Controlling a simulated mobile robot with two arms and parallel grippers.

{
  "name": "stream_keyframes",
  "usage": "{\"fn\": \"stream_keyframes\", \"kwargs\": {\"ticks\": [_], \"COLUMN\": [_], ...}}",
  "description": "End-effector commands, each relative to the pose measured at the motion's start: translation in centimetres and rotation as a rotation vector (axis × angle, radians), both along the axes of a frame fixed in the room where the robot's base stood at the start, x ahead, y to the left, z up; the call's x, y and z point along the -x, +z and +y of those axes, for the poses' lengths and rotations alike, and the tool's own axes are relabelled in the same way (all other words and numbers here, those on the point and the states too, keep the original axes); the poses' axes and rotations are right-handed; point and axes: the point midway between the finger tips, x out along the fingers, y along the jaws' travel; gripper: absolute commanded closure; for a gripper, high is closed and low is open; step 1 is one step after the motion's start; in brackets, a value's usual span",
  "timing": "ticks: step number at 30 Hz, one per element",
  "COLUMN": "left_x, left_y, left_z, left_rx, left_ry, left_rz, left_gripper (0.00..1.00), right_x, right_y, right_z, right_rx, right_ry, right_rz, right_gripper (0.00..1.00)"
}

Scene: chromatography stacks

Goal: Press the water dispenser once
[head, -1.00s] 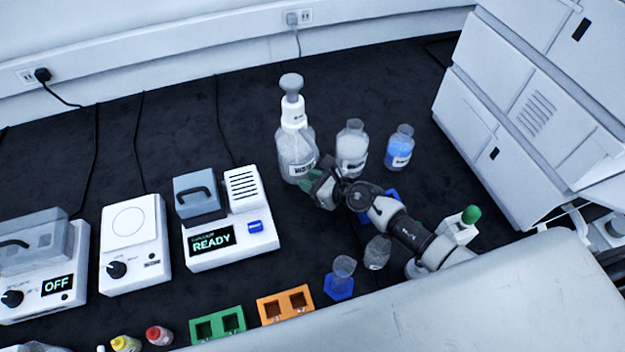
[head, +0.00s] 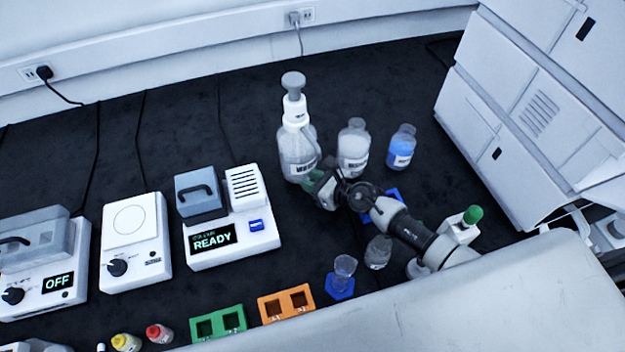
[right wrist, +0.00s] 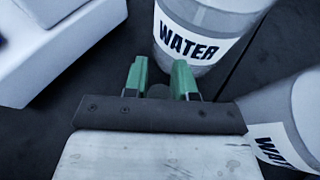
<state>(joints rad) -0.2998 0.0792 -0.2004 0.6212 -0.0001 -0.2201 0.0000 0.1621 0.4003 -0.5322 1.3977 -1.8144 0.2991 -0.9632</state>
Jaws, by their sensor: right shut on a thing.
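The water dispenser (head: 297,150) is a clear bottle with a white collar and a tall grey pump head (head: 293,80), standing upright on the dark bench. Its WATER label faces me in the right wrist view (right wrist: 192,45). My right gripper (head: 312,185) is low at the dispenser's front right, well below the pump head. In the right wrist view its green fingertips (right wrist: 164,75) point at the bottle's lower part, with a small dark round thing (right wrist: 158,91) between them that I cannot identify. Whether the fingertips touch the bottle is unclear. My left gripper is not in view.
A second labelled bottle (head: 353,150) and a blue-liquid bottle (head: 402,147) stand right of the dispenser. A device reading READY (head: 262,240) is left of it. A large white cabinet (head: 530,100) bounds the right. The bench behind the dispenser is clear.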

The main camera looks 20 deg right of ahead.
Motion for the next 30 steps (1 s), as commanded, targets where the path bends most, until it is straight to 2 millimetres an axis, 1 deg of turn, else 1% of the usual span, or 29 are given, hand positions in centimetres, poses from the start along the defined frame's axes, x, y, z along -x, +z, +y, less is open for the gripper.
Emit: {"fn": "stream_keyframes", "kwargs": {"ticks": [3, 4, 9, 16, 17, 19, 21, 30], "left_x": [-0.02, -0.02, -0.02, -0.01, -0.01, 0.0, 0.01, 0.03], "left_y": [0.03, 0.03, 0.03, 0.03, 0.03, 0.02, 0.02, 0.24], "left_z": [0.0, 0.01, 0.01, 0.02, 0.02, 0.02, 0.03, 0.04], "left_rx": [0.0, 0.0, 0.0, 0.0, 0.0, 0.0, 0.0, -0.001], "left_ry": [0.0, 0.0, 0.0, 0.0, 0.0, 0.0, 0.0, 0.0], "left_rz": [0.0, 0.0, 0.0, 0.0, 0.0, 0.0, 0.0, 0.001], "left_gripper": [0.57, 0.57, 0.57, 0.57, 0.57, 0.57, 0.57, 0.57], "right_x": [-0.01, -0.01, -0.03, -0.05, -0.04, -0.05, -0.05, 0.24], "right_y": [0.05, 0.05, 0.07, 0.08, 0.07, 0.08, 0.08, 0.26], "right_z": [0.0, 0.0, -0.01, -0.03, -0.03, -0.03, -0.03, -0.28], "right_rx": [0.0, 0.001, 0.0, 0.0, 0.0, 0.0, 0.0, 0.001], "right_ry": [0.0, 0.0, -0.001, -0.001, -0.001, -0.001, -0.001, -0.001], "right_rz": [0.0, -0.001, -0.002, -0.002, -0.002, -0.002, -0.002, -0.001], "right_gripper": [1.0, 0.7, 0.44, 0.44, 0.43, 0.32, 0.25, 0.25]}}
